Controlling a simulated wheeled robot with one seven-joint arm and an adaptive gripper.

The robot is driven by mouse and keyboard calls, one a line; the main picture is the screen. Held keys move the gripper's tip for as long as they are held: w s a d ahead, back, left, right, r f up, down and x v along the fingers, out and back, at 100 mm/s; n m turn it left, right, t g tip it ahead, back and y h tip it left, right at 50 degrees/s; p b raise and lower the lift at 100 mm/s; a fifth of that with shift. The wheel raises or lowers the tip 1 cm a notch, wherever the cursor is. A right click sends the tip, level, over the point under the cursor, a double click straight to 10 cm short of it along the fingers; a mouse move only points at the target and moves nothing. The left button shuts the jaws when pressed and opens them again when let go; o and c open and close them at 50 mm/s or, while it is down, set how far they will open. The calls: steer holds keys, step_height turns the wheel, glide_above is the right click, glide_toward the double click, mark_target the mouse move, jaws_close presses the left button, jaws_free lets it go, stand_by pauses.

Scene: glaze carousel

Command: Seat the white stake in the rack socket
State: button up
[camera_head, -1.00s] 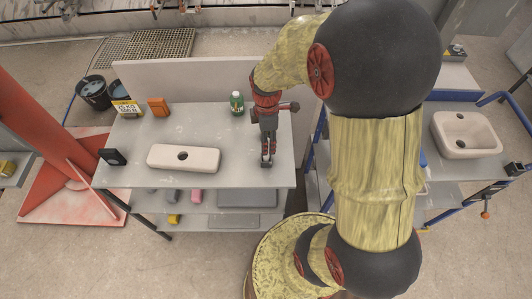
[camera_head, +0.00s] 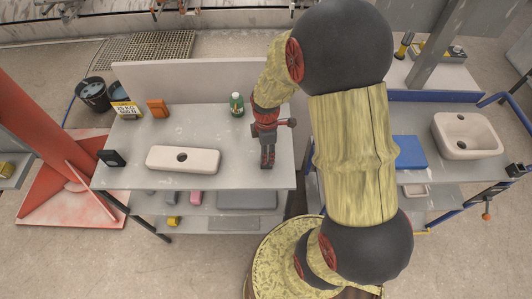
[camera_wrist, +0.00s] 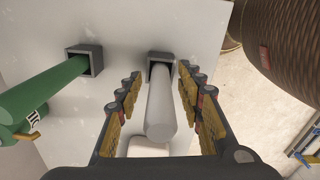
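In the wrist view the white stake (camera_wrist: 161,112) lies between my fingers, its far end at the mouth of a dark square rack socket (camera_wrist: 161,60). How deep it sits in the socket I cannot tell. My gripper (camera_wrist: 159,80) is open, with one finger on each side of the stake and a visible gap at both. In the head view my gripper (camera_head: 267,160) is over the right part of the grey table, and I cannot make out the stake there. A green stake (camera_wrist: 45,88) stands at a second square socket (camera_wrist: 84,60) to the left.
On the table are a long white block with a hole (camera_head: 183,159), a green bottle (camera_head: 237,104), an orange item (camera_head: 158,108), a yellow sign (camera_head: 126,108) and a black box (camera_head: 112,157). A white basin (camera_head: 466,135) and blue tray (camera_head: 409,152) are on the right bench.

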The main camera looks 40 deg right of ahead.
jaws_close()
stand_by(0.5)
